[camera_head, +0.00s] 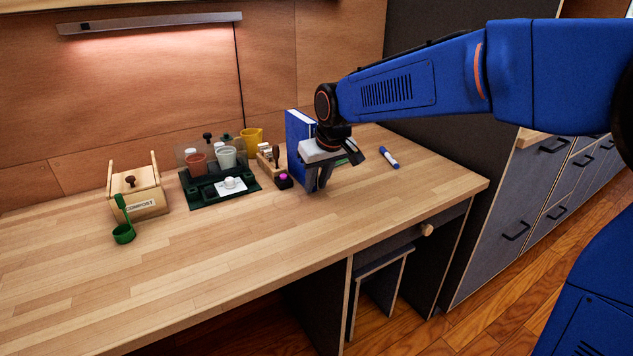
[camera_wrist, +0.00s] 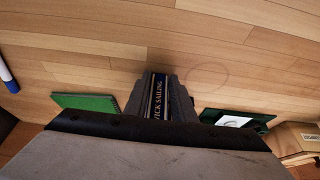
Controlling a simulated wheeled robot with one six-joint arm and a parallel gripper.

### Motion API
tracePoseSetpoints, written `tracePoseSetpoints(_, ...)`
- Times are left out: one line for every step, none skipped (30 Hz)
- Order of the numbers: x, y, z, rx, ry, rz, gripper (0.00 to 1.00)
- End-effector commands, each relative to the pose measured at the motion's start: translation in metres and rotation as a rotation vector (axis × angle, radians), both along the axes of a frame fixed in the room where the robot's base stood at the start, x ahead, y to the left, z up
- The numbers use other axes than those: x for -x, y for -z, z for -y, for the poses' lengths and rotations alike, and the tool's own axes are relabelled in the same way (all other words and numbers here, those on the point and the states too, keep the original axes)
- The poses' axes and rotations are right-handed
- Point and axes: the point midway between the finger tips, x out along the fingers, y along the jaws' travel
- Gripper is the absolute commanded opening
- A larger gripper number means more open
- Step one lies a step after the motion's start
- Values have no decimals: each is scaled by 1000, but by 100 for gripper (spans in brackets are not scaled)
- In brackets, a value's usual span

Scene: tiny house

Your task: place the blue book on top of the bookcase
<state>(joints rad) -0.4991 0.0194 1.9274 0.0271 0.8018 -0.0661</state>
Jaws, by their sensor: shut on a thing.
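The blue book (camera_head: 299,134) stands upright on the wooden desk (camera_head: 262,243), near its back right part. My gripper (camera_head: 318,184) is at the book and shut on it, partly hiding it in the head view. I cannot tell whether the book's bottom touches the desk. I cannot make out a bookcase in either view.
A compost box (camera_head: 138,196), green scoop (camera_head: 123,233), dark tray with cups (camera_head: 207,193) and yellow mug (camera_head: 253,139) stand left of the book. A blue marker (camera_head: 389,158) lies right. A green notebook (camera_wrist: 86,103) lies near the fingers. The desk's front is clear.

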Motion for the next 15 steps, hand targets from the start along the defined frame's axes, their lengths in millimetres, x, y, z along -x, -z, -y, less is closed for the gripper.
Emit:
tracePoseSetpoints(0, 0, 0, -1, 0, 1, 0)
tracePoseSetpoints(0, 1, 0, -1, 0, 1, 0)
tracePoseSetpoints(0, 2, 0, -1, 0, 1, 0)
tracePoseSetpoints(0, 2, 0, 1, 0, -1, 30)
tracePoseSetpoints(0, 2, 0, 1, 0, -1, 37)
tracePoseSetpoints(0, 2, 0, 0, 0, 0, 42)
tracePoseSetpoints(0, 2, 0, 0, 0, 0, 42)
tracePoseSetpoints(0, 2, 0, 0, 0, 0, 42)
tracePoseSetpoints(0, 2, 0, 0, 0, 0, 42)
tracePoseSetpoints(0, 2, 0, 0, 0, 0, 42)
tracePoseSetpoints(0, 2, 0, 0, 0, 0, 42)
tracePoseSetpoints(0, 2, 0, 0, 0, 0, 42)
tracePoseSetpoints(0, 2, 0, 0, 0, 0, 42)
tracePoseSetpoints(0, 1, 0, 0, 0, 0, 42)
tracePoseSetpoints(0, 1, 0, 0, 0, 0, 42)
